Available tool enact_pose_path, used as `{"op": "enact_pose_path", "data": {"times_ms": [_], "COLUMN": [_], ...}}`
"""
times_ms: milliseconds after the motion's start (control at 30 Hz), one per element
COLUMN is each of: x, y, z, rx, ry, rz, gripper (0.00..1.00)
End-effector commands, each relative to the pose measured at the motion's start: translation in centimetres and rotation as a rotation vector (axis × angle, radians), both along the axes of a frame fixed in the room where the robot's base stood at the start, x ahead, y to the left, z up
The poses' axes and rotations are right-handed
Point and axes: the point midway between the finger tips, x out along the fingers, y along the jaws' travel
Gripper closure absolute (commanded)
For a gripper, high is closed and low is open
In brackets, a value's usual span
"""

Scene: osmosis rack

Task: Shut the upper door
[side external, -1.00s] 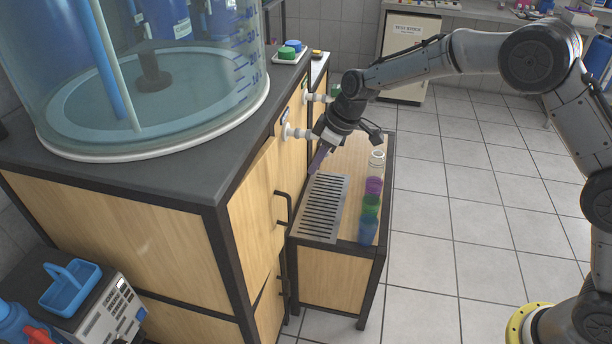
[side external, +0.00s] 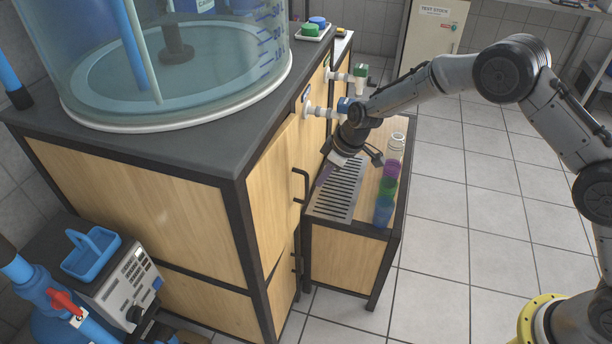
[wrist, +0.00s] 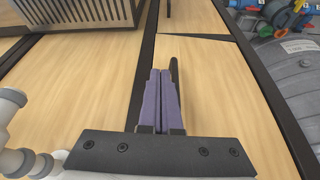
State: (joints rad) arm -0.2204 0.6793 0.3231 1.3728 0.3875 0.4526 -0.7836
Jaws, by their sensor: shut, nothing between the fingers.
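The upper door (side external: 268,190) is a pale wood panel on the front of the black-framed cabinet, with a black bar handle (side external: 301,186). A dark wedge-shaped gap shows along its lower edge, so it appears slightly ajar. In the wrist view the shut fingers (wrist: 161,72) lie over the wood panel and partly hide the dark handle (wrist: 174,72). I cannot tell whether they touch the door.
A low side table with a slotted metal tray (side external: 337,188) and coloured cups (side external: 384,210) stands right of the door, under my gripper. White pipe fittings (side external: 322,111) stick out of the cabinet above. A large clear tank (side external: 165,70) stands on top. Tiled floor to the right is free.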

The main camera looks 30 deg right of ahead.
Motion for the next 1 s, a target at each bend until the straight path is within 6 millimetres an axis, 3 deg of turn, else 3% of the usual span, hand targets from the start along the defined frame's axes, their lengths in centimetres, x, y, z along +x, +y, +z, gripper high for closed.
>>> {"op": "enact_pose_path", "data": {"times_ms": [100,400,1000], "x": [0.7,3.3,4.4], "y": [0.6,2.7,3.5], "z": [-2.2,-1.7,-1.8], "rx": [0.0,0.001,0.0], "ry": [0.001,-0.002,0.0], "rz": [0.002,0.001,0.038], "gripper": [1.0,1.0,1.0]}}
